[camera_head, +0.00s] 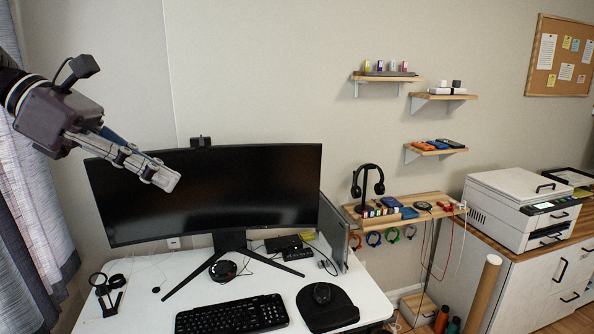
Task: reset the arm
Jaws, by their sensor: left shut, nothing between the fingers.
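My left arm comes in from the upper left, and its gripper (168,180) is raised in front of the left part of the black curved monitor (215,195). The fingers are together and hold nothing. The gripper points down and to the right, well above the white desk (150,310). My right gripper is not in view.
A headphone stand (368,187) stands on a wooden shelf at right. A printer (523,208) sits on a cabinet. A curtain (30,200) hangs at far left.

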